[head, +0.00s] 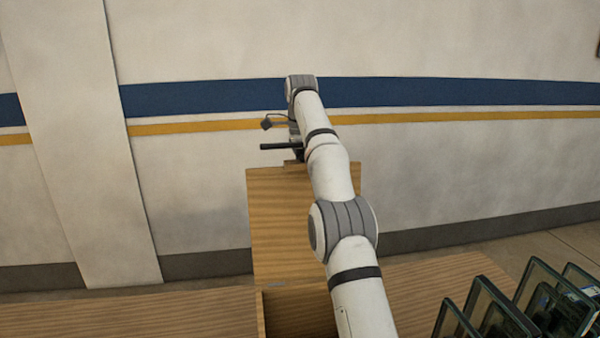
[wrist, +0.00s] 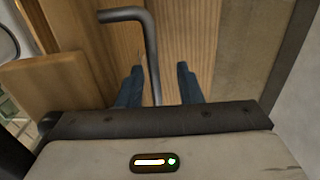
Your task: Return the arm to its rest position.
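My arm reaches forward over a tall wooden box in the head view, and its wrist end is above the box's far edge. My gripper (wrist: 160,68) is open, with two dark blue fingers apart in the wrist view. A dark grey bent rod (wrist: 150,45) runs up between the fingers and turns left at its top. I see a gap on each side of it, and cannot tell how deep it sits between them. In the head view a black bar (head: 278,146) sticks out left beside my wrist; the fingers are mostly hidden there.
The wooden box (head: 278,215) stands beneath my arm, with an open compartment at its near end. Wooden surfaces lie left (head: 130,315) and right. Dark racks with glassy panels (head: 500,310) stand at the lower right. A striped wall (head: 450,150) is behind.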

